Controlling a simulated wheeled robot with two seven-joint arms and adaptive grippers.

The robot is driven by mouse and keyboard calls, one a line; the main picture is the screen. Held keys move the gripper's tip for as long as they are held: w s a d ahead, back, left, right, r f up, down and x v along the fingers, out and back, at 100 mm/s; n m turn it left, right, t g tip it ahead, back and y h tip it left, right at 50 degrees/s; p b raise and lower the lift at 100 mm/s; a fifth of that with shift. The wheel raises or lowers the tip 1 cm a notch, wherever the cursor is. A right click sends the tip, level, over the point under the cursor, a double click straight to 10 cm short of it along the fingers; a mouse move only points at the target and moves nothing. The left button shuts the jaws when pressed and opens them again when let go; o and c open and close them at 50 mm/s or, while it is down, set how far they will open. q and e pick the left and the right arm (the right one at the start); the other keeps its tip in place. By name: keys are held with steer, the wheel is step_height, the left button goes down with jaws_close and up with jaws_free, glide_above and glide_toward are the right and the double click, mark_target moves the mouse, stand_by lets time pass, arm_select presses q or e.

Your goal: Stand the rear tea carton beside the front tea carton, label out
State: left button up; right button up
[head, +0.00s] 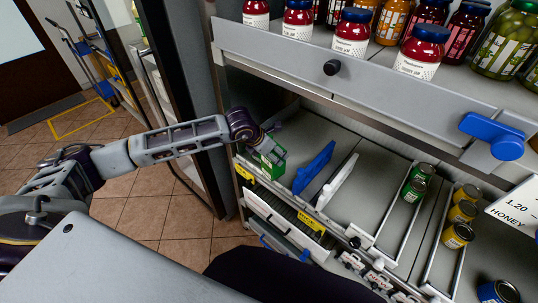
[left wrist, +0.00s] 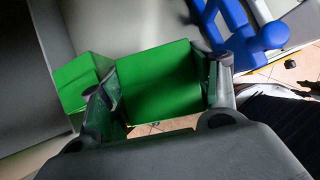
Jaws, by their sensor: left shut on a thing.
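My left gripper (head: 266,143) reaches into the left end of the lower shelf. It is shut on a green tea carton (left wrist: 158,82); in the left wrist view the two fingers (left wrist: 162,88) close on opposite sides of it. A second green tea carton (left wrist: 80,82) stands close on the left in that view, partly hidden by a finger. In the head view the green of the cartons (head: 270,163) shows below the gripper, near the shelf's front edge, and the two are hard to tell apart. No label face can be read. My right gripper is not in view.
A blue divider (head: 314,168) and a white divider (head: 337,182) stand right of the cartons. Green cans (head: 414,190) and yellow cans (head: 458,235) stand farther right. The upper shelf (head: 290,52) with jars overhangs. A dark upright frame (head: 190,90) is close on the left.

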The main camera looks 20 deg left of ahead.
arm_select(q)
steer(key=w, duration=0.1)
steer(key=w+d+f+b, duration=0.1)
steer(key=w, duration=0.1)
steer(key=w+f, duration=0.1)
steer(key=shift+w+d+b, duration=0.3)
steer(key=shift+w+d, duration=0.05)
steer(key=shift+w, duration=0.05)
steer(key=shift+f, duration=0.3)
steer(key=shift+f+b, duration=0.35)
steer(key=shift+b, duration=0.2)
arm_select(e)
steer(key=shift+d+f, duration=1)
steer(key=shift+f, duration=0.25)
arm_select(q)
steer(key=shift+f, duration=0.15)
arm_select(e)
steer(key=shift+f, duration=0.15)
